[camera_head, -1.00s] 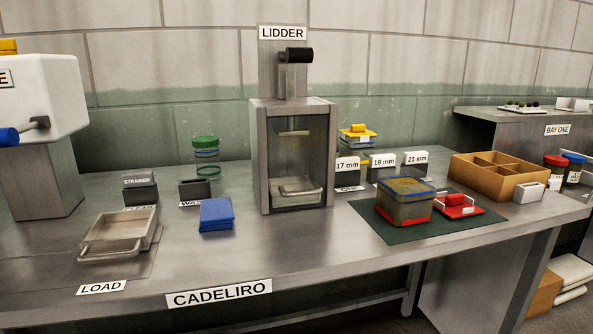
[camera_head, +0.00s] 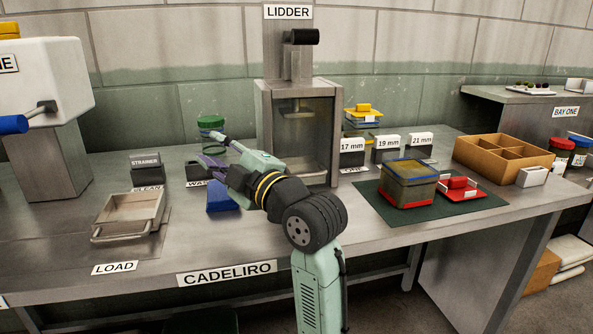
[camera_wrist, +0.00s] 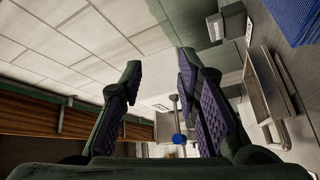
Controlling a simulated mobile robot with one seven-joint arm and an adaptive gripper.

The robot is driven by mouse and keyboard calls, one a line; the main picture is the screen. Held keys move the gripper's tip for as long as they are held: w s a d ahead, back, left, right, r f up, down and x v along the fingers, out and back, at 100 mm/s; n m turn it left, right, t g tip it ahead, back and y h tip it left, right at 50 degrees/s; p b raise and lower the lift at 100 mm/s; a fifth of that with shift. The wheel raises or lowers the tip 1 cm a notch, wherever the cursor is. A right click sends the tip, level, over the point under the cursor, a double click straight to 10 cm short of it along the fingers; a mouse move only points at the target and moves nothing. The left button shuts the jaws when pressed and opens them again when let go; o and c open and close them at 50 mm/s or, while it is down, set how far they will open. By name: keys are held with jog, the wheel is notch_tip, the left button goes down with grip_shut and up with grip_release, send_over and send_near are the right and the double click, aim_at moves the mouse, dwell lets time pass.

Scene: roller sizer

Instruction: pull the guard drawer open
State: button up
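The lidder (camera_head: 264,130) is a grey metal machine at the back middle of the bench, with a see-through front. Its lower front, where a bar handle showed earlier, is now largely hidden behind my arm in the head view. My gripper (camera_head: 208,149) is in front of the lidder and to its left, pointing left, above the blue block (camera_head: 222,199). In the wrist view my gripper (camera_wrist: 160,72) has its two purple-padded fingers well apart with nothing between them. I see no contact with the lidder. I cannot tell which part is the guard drawer.
A metal tray with a bar handle (camera_head: 131,211) sits at the left by the LOAD label. A green-lidded jar (camera_head: 211,122) stands behind my gripper. A tub (camera_head: 408,186) and a red piece (camera_head: 457,191) are on a dark mat. The bench's front middle is clear.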

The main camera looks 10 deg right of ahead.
aim_at(310, 175)
jog(key=s+d+f+h, duration=0.1)
jog(key=s+d+f, duration=0.1)
jog(key=d, duration=0.5)
jog(key=s+d+f+n+g+h, duration=0.1)
jog(key=s+d+h, duration=0.1)
jog(key=d, duration=0.5)
jog(key=s+d+f+n+h+p, duration=0.1)
jog(key=s+d+f, duration=0.1)
jog(key=d, duration=0.6)
jog(key=shift+s+f+g+h, duration=0.15)
jog(key=shift+s+g, duration=0.05)
jog(key=shift+s, duration=0.25)
jog(key=shift+s+f+g+h, duration=0.15)
jog(key=shift+s+g, duration=0.05)
jog(key=shift+s, duration=0.25)
jog(key=p+x, duration=0.2)
jog(key=x, duration=0.8)
jog(key=shift+w+a+f, duration=0.15)
jog(key=shift+w, duration=0.15)
jog(key=shift+c, duration=0.2)
grip_shut()
